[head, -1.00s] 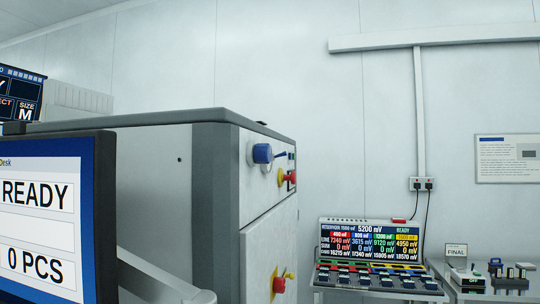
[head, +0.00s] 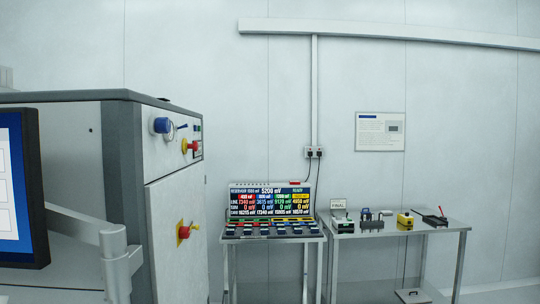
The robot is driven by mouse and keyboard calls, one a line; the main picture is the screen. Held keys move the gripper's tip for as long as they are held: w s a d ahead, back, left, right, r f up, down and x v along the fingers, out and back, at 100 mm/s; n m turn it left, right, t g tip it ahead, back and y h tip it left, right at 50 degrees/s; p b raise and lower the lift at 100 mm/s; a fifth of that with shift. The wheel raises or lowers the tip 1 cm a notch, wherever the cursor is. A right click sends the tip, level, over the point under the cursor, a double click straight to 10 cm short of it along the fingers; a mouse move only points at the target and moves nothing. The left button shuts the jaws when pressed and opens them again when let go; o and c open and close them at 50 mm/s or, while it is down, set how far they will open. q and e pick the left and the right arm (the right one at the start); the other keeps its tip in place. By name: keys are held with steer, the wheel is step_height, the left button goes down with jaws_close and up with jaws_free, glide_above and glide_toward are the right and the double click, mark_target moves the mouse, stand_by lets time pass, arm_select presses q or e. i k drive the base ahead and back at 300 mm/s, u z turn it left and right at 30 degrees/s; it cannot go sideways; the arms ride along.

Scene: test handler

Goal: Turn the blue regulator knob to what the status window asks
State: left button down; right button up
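The blue regulator knob (head: 161,125) sticks out near the top of the side panel of the grey handler cabinet (head: 170,210), at the left in the head view. It is seen at an angle, and its setting cannot be read. The status window is not clearly identifiable; a screen (head: 14,185) with a blue border is cut off by the left edge and shows no readable text. Neither of my grippers is in view.
A bench with a multi-channel display (head: 270,200) stands right of the cabinet. A steel table (head: 440,225) with small devices stands further right.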

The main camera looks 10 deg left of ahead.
mark_target(162, 124)
steer(key=z, duration=0.45)
steer(key=k, duration=0.65)
steer(key=z, duration=0.75)
steer(key=i, duration=2)
steer(key=u, duration=0.6)
steer(key=i, duration=1.2)
steer(key=u, duration=1.7)
steer(key=i, duration=0.85)
steer(key=u, duration=0.9)
steer(key=k, duration=0.25)
steer(key=u, duration=1.1)
steer(key=k, duration=1.1)
steer(key=u, duration=0.3)
steer(key=i, duration=0.5)
steer(key=z, duration=0.5)
